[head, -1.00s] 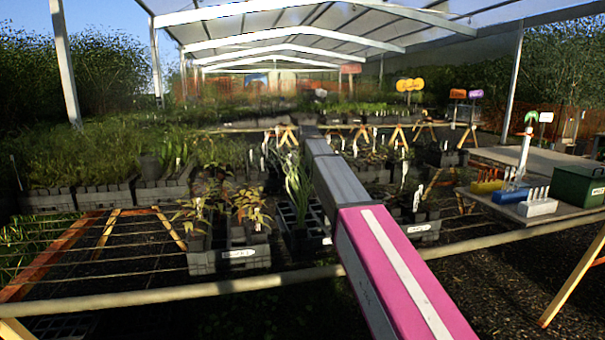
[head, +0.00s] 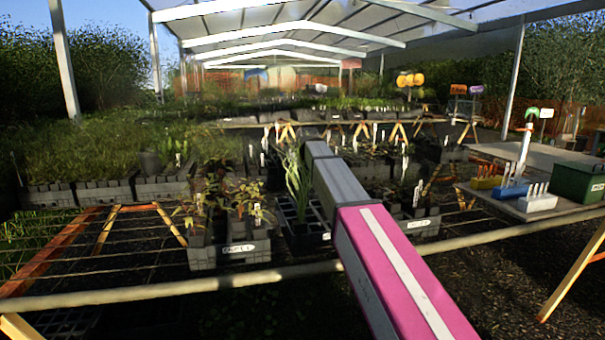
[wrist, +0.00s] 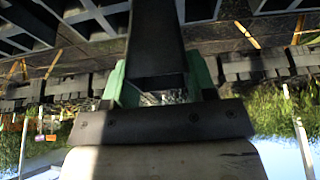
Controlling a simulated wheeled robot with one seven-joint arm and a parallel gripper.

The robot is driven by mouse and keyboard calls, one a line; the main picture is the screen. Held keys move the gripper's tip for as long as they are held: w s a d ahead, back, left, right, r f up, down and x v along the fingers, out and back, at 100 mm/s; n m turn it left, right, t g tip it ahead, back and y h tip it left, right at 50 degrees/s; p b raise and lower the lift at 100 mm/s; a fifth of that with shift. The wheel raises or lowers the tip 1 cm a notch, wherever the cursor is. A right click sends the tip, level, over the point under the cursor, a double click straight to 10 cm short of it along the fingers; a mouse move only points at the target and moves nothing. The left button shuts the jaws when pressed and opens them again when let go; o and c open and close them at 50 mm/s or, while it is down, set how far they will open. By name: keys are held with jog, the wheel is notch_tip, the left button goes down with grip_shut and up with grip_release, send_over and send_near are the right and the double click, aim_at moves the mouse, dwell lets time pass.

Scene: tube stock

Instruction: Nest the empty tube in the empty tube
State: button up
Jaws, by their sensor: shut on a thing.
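My gripper (wrist: 158,82) has green fingers, one on each side of a dark square-sided tube (wrist: 155,45) in the wrist view. It is shut on this tube, which extends toward the top of the picture, where dark tray grids show. In the head view my arm reaches away over the bench and the gripper and held tube cannot be made out. A dark grid tray (head: 313,240) with open cells and a leafy plant stands just left of my arm. I cannot single out the other empty tube.
A labelled grey crate (head: 230,257) of plants stands left of the grid tray. Another crate (head: 422,226) is right of my arm. A bench rail (head: 170,292) crosses in front. At the right, a table holds a green box (head: 578,183) and coloured racks (head: 487,183).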

aim_at(302, 184)
jog(key=shift+f, duration=1.9)
jog(key=shift+f, duration=0.25)
jog(key=o, duration=1.2)
jog(key=shift+c, duration=0.2)
jog(key=v, duration=1)
jog(key=shift+r, duration=0.4)
jog(key=shift+s, duration=0.15)
